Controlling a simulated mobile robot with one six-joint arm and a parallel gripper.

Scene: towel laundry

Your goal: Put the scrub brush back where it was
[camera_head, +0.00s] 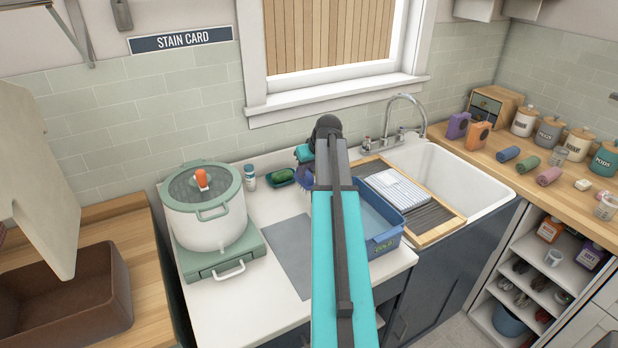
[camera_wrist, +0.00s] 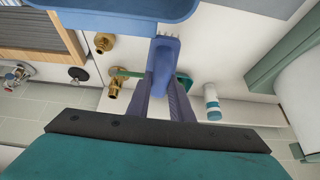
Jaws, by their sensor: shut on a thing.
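The scrub brush (camera_wrist: 163,62) is blue, with pale bristles at its far end in the wrist view. My gripper (camera_wrist: 166,85) is shut on it, with one dark purple finger on each side. In the head view my arm covers most of the gripper and brush, and only a bluish-purple bit shows beside the arm. A green dish (camera_head: 281,177) with a green block in it sits on the counter just left of the gripper. In the wrist view the dish (camera_wrist: 185,84) is partly hidden behind the brush and fingers. I cannot tell the brush's height above the counter.
A blue basin (camera_head: 386,243) stands right of my arm, close to the brush. A small white bottle (camera_head: 249,178) and a large pot (camera_head: 203,208) stand left. A grey mat (camera_head: 288,262) lies in front. A washboard (camera_head: 440,214) with a folded striped towel spans the sink.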

